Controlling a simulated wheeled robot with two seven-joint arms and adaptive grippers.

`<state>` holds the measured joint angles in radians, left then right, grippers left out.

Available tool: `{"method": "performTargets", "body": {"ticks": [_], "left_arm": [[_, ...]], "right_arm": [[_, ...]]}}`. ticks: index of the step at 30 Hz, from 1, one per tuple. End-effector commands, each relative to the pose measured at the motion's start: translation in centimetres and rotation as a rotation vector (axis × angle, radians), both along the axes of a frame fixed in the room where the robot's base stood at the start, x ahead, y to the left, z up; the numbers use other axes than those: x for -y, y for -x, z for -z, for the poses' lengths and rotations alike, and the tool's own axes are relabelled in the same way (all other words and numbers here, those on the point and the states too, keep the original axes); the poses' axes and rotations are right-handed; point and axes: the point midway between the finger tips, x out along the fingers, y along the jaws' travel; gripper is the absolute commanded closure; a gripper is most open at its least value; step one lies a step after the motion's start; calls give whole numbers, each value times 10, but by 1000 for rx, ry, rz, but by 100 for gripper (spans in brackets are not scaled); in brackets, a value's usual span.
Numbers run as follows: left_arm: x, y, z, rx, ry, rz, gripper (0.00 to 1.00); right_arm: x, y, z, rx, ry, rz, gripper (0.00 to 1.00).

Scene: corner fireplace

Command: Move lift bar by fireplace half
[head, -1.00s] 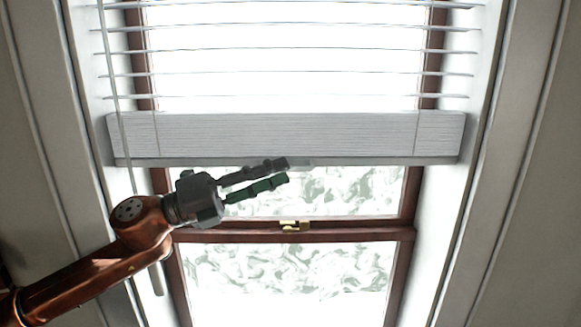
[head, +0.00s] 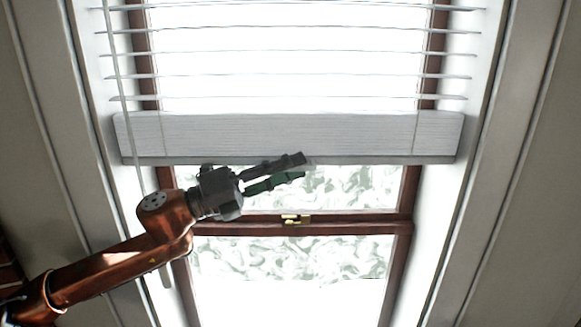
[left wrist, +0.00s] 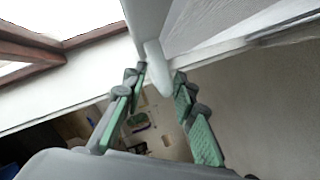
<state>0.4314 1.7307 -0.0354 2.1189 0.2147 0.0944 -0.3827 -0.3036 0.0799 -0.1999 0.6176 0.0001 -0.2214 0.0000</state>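The lift bar is the wide pale grey bottom rail of the blind (head: 290,133), hanging level across the window in the head view. My left gripper (head: 303,167) is just at the bar's lower edge, left of the window's middle line. Its two dark and green fingers point right and are apart. In the left wrist view, the fingers (left wrist: 160,75) are spread, and a white bar-like part (left wrist: 154,60) shows between the fingertips. I cannot tell whether either finger touches it. My right gripper is not in view.
Thin slats (head: 290,47) hang above the bar. A thin wand (head: 126,90) hangs at the left. Below is the brown window frame crossbar (head: 350,228) with a brass latch (head: 296,219). The space right of my gripper under the bar is clear.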

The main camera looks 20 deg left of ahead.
Motion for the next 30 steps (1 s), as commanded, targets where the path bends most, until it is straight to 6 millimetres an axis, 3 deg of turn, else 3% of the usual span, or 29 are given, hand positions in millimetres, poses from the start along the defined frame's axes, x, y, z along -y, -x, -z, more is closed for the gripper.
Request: {"method": "performTargets", "body": {"ticks": [4,15,30], "left_arm": [[0,0,0,0,0,0,75],[0,0,0,0,0,0,100],[0,0,0,0,0,0,100]], "right_arm": [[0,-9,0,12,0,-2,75],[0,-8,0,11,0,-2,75],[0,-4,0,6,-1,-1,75]]}}
